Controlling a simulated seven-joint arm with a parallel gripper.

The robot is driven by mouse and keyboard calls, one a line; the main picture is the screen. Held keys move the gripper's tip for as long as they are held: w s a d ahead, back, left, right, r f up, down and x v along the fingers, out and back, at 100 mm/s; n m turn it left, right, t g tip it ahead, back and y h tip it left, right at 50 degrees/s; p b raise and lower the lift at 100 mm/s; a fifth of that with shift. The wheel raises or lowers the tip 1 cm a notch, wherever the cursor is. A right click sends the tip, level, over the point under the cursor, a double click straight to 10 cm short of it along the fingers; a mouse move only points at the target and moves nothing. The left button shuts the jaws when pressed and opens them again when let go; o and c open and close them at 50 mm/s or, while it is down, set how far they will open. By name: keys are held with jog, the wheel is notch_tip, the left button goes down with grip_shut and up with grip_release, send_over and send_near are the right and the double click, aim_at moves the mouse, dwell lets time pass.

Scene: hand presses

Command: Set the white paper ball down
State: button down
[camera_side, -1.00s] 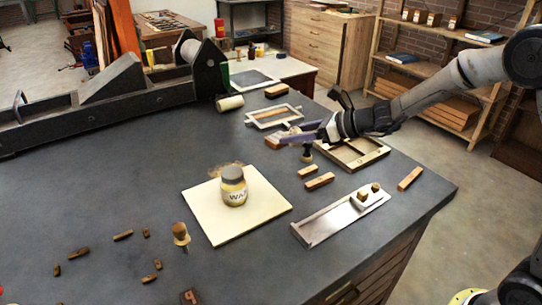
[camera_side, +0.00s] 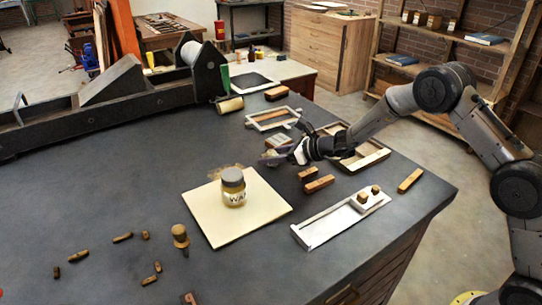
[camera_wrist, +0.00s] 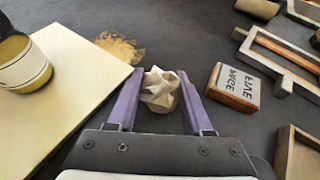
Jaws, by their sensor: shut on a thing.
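The white paper ball (camera_wrist: 160,90) is crumpled and sits between the two purple fingers of my gripper (camera_wrist: 163,100) in the wrist view. My gripper is shut on it. In the side view my gripper (camera_side: 274,156) is low over the dark worktop (camera_side: 130,195), beyond the pale board (camera_side: 262,205) and left of the wooden frames. The ball cannot be made out clearly there. I cannot tell whether it touches the worktop.
A type block with raised letters (camera_wrist: 235,86) lies just right of my gripper. A wax jar (camera_side: 233,188) stands on the pale board to the left. Brown crumbs (camera_wrist: 119,46) lie beyond that board's edge. Two wooden blocks (camera_side: 319,184) lie nearby. Bare worktop shows ahead of the ball.

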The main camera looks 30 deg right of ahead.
jog(key=shift+c, duration=1.4)
grip_release()
jog(key=v, duration=1.2)
jog(key=s+a+r+n+g+y, duration=0.1)
jog(key=s+a+r+n+g, duration=0.3)
jog(key=s+n, duration=0.55)
jog(key=s+a+r+n+g, duration=0.1)
jog(key=s+a+r+n, duration=0.3)
jog(key=s+r+n, duration=0.55)
jog(key=s+d+f+n+h, duration=0.1)
jog(key=s+d+n+h, duration=0.3)
jog(key=s, duration=0.5)
jog(key=s+d+f+n+h, duration=0.2)
jog(key=s+d+n, duration=0.4)
jog(key=s, duration=0.3)
jog(key=shift+s+d+f+n+h, duration=0.3)
jog(key=shift+d+n+h, duration=0.15)
jog(key=shift+h, duration=0.45)
